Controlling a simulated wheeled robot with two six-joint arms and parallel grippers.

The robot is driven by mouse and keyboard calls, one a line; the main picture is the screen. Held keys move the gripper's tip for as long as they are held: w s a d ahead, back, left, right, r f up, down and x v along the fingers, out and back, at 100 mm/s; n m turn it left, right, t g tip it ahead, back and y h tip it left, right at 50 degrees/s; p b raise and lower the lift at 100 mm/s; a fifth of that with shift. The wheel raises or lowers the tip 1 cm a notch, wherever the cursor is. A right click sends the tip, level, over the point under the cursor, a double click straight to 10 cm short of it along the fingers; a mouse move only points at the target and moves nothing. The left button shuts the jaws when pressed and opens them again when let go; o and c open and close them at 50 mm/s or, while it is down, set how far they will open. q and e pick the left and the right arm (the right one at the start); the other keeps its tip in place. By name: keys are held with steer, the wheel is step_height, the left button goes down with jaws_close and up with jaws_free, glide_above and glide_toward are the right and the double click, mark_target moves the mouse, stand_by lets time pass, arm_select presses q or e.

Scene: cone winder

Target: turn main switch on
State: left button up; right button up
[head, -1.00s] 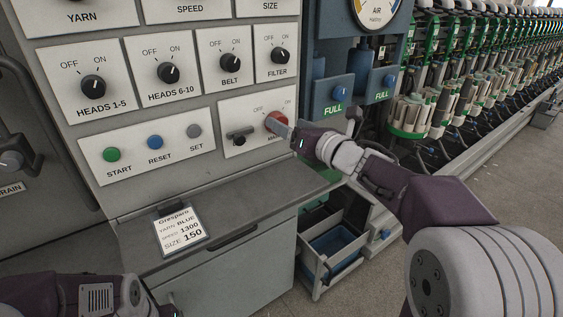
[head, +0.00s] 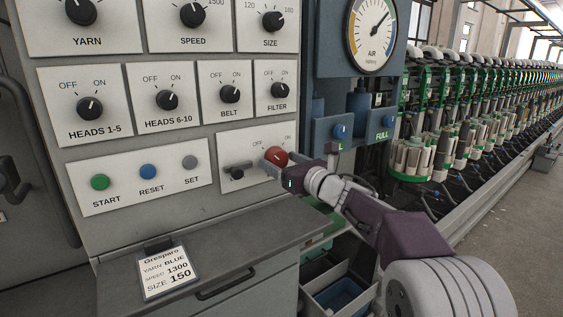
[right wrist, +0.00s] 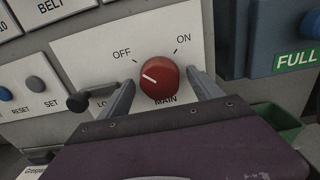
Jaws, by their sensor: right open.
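The red main switch knob (head: 276,155) is on the lower right panel of the grey cabinet, and it also shows in the right wrist view (right wrist: 160,77). Its white mark points left, on the OFF side. My right gripper (head: 283,163) is at the knob. In the right wrist view its two open fingers (right wrist: 161,82) stand on either side of the knob, with small gaps visible. A black lock handle (right wrist: 90,101) sits left of the knob, close to the left finger; its label is partly hidden. My left gripper is out of view.
Start (head: 99,182), reset (head: 148,172) and set (head: 190,162) buttons are on the panel to the left. A grey ledge (head: 215,235) with an order card (head: 166,272) juts out below. A blue air unit (head: 350,90) stands to the right.

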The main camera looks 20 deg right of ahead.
steer(key=shift+w, duration=0.1)
steer(key=c, duration=1.3)
steer(key=shift+c, duration=0.2)
steer(key=shift+m, duration=0.4)
steer(key=m, duration=0.3)
steer(key=shift+m+p, duration=0.3)
steer(key=shift+m, duration=0.1)
steer(key=m+p, duration=0.1)
steer(key=m, duration=0.2)
steer(key=shift+m, duration=0.4)
steer(key=m+p, duration=0.1)
steer(key=m, duration=0.3)
steer(key=m+p, duration=0.2)
steer(key=m, duration=0.3)
steer(key=shift+p, duration=0.3)
steer(key=shift+m, duration=0.4)
